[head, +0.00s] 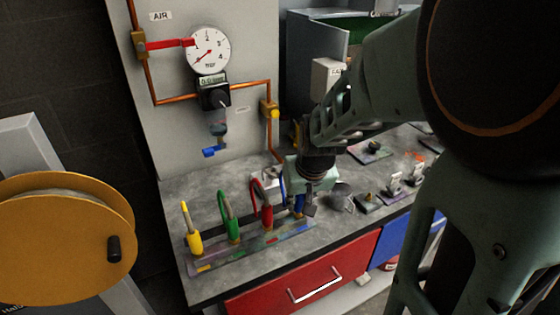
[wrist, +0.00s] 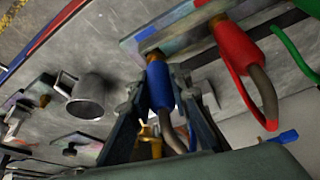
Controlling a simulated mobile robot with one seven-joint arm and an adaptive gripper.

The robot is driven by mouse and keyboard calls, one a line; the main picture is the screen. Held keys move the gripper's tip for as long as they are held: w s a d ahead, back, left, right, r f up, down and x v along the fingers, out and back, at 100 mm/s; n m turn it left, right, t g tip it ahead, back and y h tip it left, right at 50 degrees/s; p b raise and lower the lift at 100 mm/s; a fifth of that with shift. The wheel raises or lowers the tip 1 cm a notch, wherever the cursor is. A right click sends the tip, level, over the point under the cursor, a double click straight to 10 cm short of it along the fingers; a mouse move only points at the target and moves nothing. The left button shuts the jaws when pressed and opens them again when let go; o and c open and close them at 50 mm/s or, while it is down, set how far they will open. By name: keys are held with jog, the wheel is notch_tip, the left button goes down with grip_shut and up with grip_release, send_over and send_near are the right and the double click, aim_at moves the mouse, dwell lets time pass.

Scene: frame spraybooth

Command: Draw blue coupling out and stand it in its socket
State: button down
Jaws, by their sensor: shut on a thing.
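The blue coupling (wrist: 160,84) is between the two fingers of my gripper (wrist: 160,98) in the wrist view, with its hose running back between them. Its brass end points at the multicoloured rail (wrist: 192,30), at or just over the rail's end; I cannot tell how deep it sits. In the head view my gripper (head: 303,208) is at the right end of the rail (head: 215,262), shut on the blue coupling (head: 299,203), which is partly hidden by the fingers. The red coupling (head: 267,215) stands beside it, apart from the gripper.
Green (head: 233,230) and yellow (head: 194,241) couplings stand farther left on the rail. A metal cup (head: 342,197) is close right of my gripper. Small fittings lie on the bench farther right. A gauge (head: 208,50) and copper pipes are on the wall panel behind.

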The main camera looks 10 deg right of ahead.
jog(key=shift+f, duration=0.25)
jog(key=c, duration=1.7)
grip_release()
jog(key=shift+v, duration=4.15)
jog(key=shift+w, duration=0.1)
